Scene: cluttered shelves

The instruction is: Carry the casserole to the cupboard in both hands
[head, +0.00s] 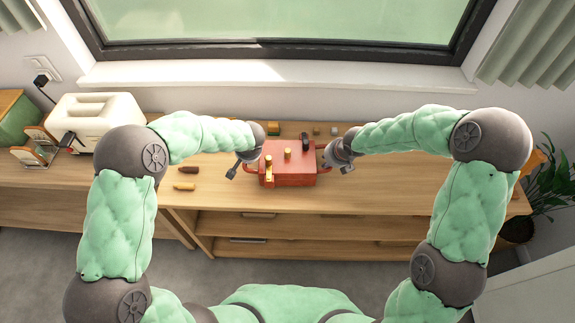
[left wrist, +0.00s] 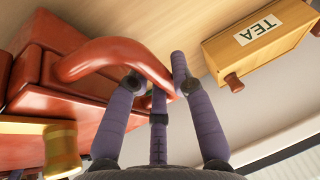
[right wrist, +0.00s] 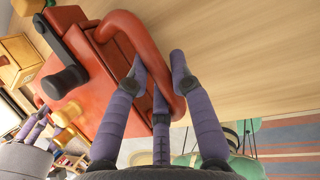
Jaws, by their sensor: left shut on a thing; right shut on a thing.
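The red box-shaped casserole (head: 291,178) is at the middle of the wooden unit's top, with a loop handle on each side. Gold and dark pieces show on it. My left gripper (head: 243,168) is shut on its left handle; the left wrist view shows the red handle (left wrist: 112,57) between the fingers. My right gripper (head: 333,160) is shut on its right handle; the right wrist view shows that handle (right wrist: 137,40) between the fingers. I cannot tell whether the casserole touches the top.
A cream toaster (head: 98,118) and a green box (head: 14,118) stand at the left. A box marked TEA (left wrist: 262,40) is near my left gripper. A plant (head: 550,190) stands at the right.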

